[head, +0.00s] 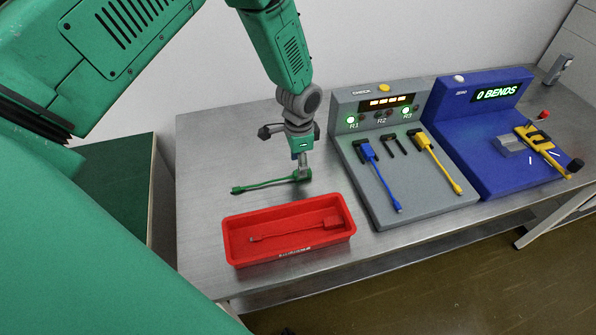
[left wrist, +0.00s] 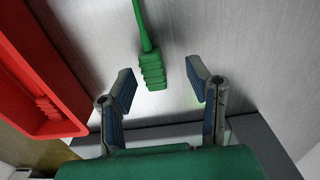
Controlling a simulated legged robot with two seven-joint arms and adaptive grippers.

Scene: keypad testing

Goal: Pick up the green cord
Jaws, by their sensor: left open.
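The green cord (head: 268,184) lies on the metal table behind the red bin, its thick plug end to the right. My left gripper (head: 304,172) is over that plug end, pointing down. In the left wrist view the ribbed green plug (left wrist: 152,72) of the cord lies between and just ahead of the two open fingers (left wrist: 162,88), with a gap on both sides. The fingers do not touch it. My right gripper is in neither view.
A red bin (head: 237,256) holding a red cord (head: 295,231) stands in front of the green cord. A grey keypad station (head: 377,211) with blue and yellow cords stands to the right, then a blue station (head: 478,172) reading "0 BENDS". Table is clear left of the cord.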

